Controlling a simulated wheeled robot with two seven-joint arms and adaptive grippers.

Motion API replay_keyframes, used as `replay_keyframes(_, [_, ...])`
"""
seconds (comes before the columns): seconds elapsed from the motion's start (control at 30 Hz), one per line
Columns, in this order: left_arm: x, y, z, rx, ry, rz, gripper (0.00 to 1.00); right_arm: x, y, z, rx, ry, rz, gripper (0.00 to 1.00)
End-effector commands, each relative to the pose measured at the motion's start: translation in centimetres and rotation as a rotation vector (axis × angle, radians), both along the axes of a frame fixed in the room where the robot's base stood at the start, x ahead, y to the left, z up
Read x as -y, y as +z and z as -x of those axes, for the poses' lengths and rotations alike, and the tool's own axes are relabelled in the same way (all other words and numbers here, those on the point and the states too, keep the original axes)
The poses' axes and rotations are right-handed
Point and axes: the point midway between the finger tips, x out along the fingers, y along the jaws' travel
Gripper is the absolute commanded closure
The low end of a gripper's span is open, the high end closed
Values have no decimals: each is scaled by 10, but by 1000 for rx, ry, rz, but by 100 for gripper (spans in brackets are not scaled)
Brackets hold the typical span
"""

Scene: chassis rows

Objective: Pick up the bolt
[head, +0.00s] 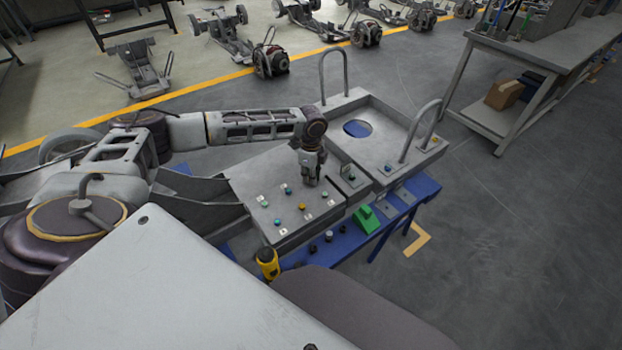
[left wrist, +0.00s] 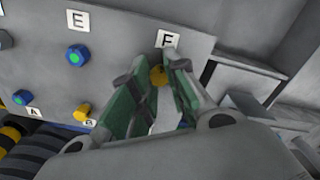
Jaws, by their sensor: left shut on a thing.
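A yellow bolt (left wrist: 158,76) sits beside the label F on a grey panel (left wrist: 120,70) in the left wrist view. My left gripper (left wrist: 160,84) has its green-padded fingers on both sides of this bolt and is shut on it. In the head view my left gripper (head: 311,183) points down at the right part of the grey panel (head: 250,180) and hides the bolt. The bolt appears to be still at the panel. My right gripper is not in view.
Another yellow bolt (head: 302,207) and several blue-green bolts stand in the panel around the gripper. A grey tray with two tall handles (head: 422,125) is behind right. A green block (head: 366,220) sits on the blue front ledge.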

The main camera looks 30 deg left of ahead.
Motion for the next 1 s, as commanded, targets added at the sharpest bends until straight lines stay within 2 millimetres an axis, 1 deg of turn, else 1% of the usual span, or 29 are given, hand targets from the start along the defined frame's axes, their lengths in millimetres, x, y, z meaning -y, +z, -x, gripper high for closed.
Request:
replay_keyframes(0.17, [0, 4, 0, 0, 0, 0, 100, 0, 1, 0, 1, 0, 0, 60])
replay_keyframes(0.27, [0, 11, 0, 1, 0, 0, 100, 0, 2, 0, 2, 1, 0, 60])
replay_keyframes(0.47, [0, 35, 0, 1, 1, 1, 100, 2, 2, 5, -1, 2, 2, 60])
replay_keyframes(0.7, [0, 72, -1, 2, 0, 1, 100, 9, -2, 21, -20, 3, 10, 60])
replay_keyframes(0.8, [0, 84, -1, 2, 0, 1, 100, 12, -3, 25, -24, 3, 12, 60])
replay_keyframes(1.0, [0, 98, -1, 1, 1, 0, 100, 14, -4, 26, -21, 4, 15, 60])
